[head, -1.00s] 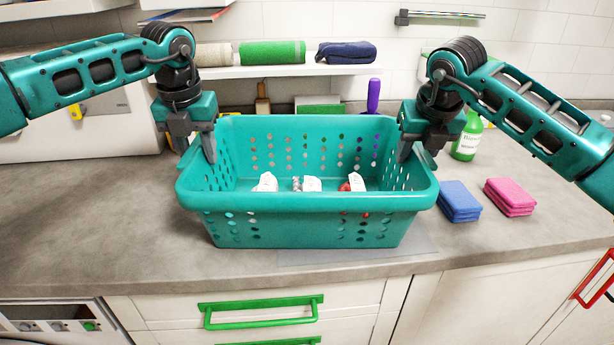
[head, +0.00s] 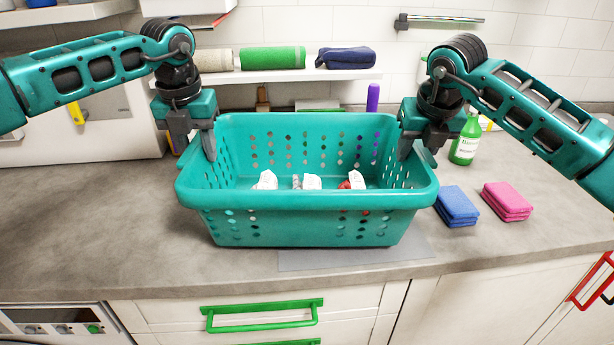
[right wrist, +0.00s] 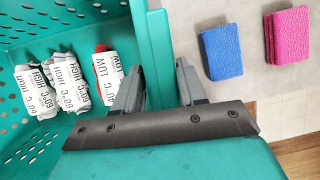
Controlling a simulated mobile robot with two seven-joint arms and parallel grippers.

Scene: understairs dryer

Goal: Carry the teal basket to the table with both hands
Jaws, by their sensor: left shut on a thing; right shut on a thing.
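The teal basket (head: 307,203) is upright in the middle of the head view, over the grey counter. It holds several small white-labelled bundles (head: 311,183), one with red; their labels show in the right wrist view (right wrist: 68,82). My left gripper (head: 198,146) is shut on the basket's left rim. My right gripper (head: 413,147) is shut on its right rim; in the right wrist view its fingers (right wrist: 159,85) straddle the rim. The basket's underside is hidden, so any gap to the counter is hard to judge. No separate table is recognisable.
A blue sponge stack (head: 457,206) and a pink one (head: 507,200) lie right of the basket, with a green bottle (head: 465,142) behind. A grey mat (head: 350,258) lies at the front edge. A shelf (head: 350,74) is behind. The counter's left is clear.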

